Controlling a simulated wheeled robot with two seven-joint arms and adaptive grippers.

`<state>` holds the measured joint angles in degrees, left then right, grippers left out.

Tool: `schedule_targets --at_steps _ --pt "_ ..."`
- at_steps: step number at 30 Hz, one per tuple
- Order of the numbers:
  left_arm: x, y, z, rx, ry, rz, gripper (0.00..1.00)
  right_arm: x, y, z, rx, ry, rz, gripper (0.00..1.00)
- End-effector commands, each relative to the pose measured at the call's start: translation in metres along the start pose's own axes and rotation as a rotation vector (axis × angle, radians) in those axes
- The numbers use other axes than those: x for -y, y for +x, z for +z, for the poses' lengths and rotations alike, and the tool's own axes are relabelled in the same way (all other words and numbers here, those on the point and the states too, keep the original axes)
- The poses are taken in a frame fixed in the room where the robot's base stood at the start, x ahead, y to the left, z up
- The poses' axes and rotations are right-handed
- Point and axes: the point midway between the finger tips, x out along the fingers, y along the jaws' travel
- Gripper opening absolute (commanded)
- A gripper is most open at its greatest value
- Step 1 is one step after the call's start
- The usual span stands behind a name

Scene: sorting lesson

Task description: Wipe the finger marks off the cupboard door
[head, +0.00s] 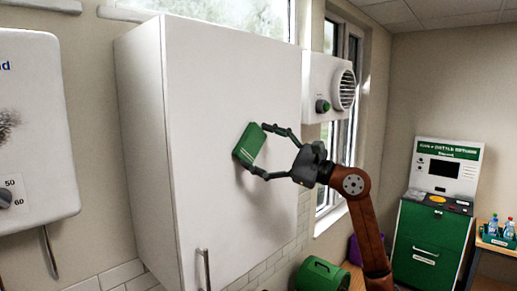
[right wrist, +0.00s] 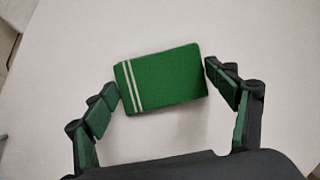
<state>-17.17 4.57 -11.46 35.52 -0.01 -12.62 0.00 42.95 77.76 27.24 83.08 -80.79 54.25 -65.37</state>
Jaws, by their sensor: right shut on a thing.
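The white cupboard door (head: 225,90) fills the middle of the head view, with a bar handle (head: 205,268) at its lower left. I can make out no finger marks on the part of the door that shows. My right gripper (head: 259,149) is shut on a green sponge-like block (head: 249,144) in front of the door. In the right wrist view the block (right wrist: 165,80) has two pale stripes near its left end and sits between the two fingers. It looks close to the door, but I cannot tell whether it touches. My left gripper is not in view.
A white heater (head: 35,120) with a dial and a dark smudge hangs at the left. A white vented unit (head: 325,85) is right of the cupboard. A green bin-like container (head: 320,275) is below. A green-and-white machine (head: 432,215) and bottles (head: 508,228) stand farther right.

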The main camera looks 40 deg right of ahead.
Motion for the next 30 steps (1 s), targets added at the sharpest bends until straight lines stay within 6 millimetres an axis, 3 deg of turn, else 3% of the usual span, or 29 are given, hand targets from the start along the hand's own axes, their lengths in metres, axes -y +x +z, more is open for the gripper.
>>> schedule_targets --at_steps 30 --pt "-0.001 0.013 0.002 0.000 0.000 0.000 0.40 -0.047 0.022 0.046 0.000 -0.002 0.003 0.60"
